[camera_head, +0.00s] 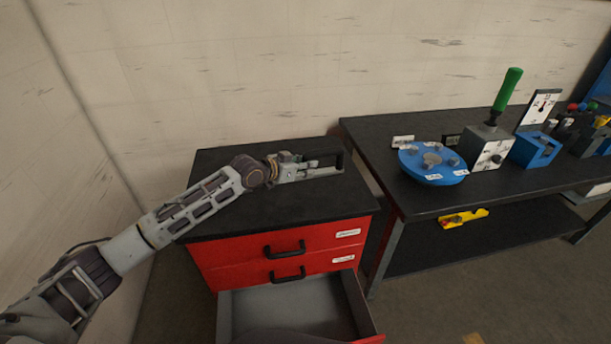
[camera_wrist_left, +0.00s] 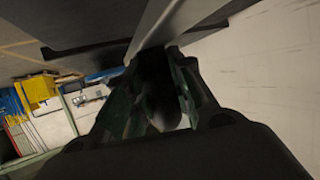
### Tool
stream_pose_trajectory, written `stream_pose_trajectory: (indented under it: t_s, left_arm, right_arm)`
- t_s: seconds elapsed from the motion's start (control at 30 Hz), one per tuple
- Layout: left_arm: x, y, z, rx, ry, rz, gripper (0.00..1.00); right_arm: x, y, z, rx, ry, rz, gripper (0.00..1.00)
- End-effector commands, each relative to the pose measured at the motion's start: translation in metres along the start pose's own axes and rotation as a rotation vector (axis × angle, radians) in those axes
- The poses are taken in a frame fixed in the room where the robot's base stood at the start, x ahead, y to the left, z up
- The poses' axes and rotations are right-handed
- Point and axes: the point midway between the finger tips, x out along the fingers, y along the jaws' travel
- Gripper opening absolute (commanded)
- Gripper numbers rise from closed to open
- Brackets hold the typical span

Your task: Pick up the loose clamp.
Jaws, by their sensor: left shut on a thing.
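My left gripper (camera_head: 322,165) is above the black top of the red drawer cabinet, near its back right corner. It is shut on a dark thing with a pale grey bar, which looks like the clamp (camera_head: 341,160). In the left wrist view the clamp's dark rounded part (camera_wrist_left: 154,80) sits between the two fingers, and a grey bar (camera_wrist_left: 160,25) runs beyond it. The fingers and palm hide much of it. I cannot tell whether it touches the cabinet top. My right gripper is not in view.
The red cabinet (camera_head: 225,252) has an open, empty-looking lower drawer (camera_head: 290,310). A black workbench (camera_head: 440,200) to the right holds a blue disc (camera_head: 445,175), a grey block with a green-handled lever (camera_head: 488,148) and other fixtures. A yellow piece (camera_head: 464,217) lies on its lower shelf.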

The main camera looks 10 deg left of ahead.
Motion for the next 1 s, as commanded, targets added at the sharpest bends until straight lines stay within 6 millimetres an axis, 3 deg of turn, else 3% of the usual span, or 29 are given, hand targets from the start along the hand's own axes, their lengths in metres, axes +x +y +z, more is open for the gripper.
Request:
stream_pose_trajectory:
  t_s: [0.1, 0.3, 0.63, 1.0]
  left_arm:
    - [-0.007, 0.0, -0.017, 0.004, 0.004, -0.001, 0.0]
    - [-0.012, -0.001, -0.03, 0.002, 0.002, -0.001, 0.0]
    - [-0.014, 0.0, -0.033, 0.002, 0.001, -0.001, 0.0]
    - [-0.013, 0.0, -0.033, 0.002, 0.001, -0.001, 0.0]
  right_arm:
    - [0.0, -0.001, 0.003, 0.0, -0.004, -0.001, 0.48]
    - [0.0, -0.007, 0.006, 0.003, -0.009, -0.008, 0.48]
    - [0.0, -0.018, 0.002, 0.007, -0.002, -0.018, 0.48]
    - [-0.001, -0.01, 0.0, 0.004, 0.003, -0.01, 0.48]
